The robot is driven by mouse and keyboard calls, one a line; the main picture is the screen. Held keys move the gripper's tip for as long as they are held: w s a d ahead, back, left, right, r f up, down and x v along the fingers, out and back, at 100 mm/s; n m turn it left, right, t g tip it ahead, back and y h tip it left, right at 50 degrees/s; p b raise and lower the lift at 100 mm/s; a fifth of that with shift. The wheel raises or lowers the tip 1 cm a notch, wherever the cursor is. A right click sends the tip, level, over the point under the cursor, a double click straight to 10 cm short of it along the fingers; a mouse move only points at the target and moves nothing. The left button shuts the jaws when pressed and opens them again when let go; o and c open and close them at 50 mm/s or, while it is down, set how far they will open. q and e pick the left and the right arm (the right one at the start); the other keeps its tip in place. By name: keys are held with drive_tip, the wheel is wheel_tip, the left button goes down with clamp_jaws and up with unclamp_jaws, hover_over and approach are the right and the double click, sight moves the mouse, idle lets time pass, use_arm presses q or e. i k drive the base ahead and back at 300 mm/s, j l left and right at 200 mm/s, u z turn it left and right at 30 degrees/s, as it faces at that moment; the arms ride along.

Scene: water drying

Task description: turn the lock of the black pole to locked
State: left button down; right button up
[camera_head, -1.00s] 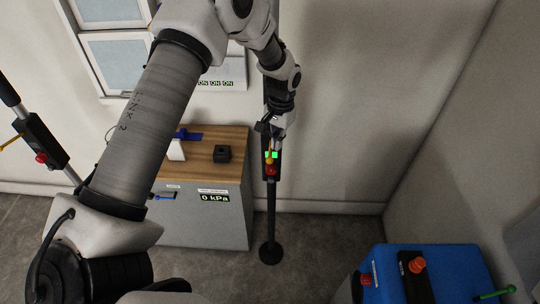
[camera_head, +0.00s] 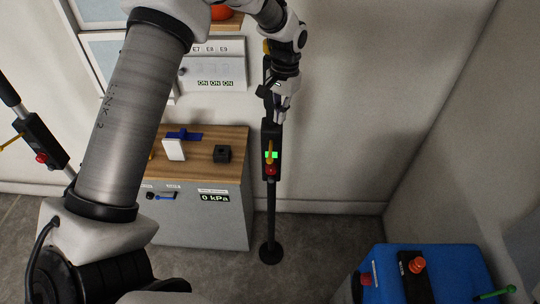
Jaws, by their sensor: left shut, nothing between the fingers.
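A black pole (camera_head: 271,205) stands upright on a round foot (camera_head: 270,253) in front of the wall. Its lock box (camera_head: 271,138) carries a green light (camera_head: 272,155), a yellow lever (camera_head: 269,149) pointing up along the pole, and a red knob (camera_head: 271,170). My left gripper (camera_head: 279,119) is shut and empty, pointing down at the top of the lock box, above the lever. I cannot tell whether it touches the box. My right gripper is out of view.
A second black pole (camera_head: 42,142) leans at the left, with a yellow lever and red knob. A wood-topped cabinet (camera_head: 235,143) stands left of the pole, bearing a small black block (camera_head: 222,154). A blue machine (camera_head: 385,262) stands at the lower right. The floor around the pole's foot looks clear.

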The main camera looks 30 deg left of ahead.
sight(271, 169)
drive_tip(key=u, duration=1.05)
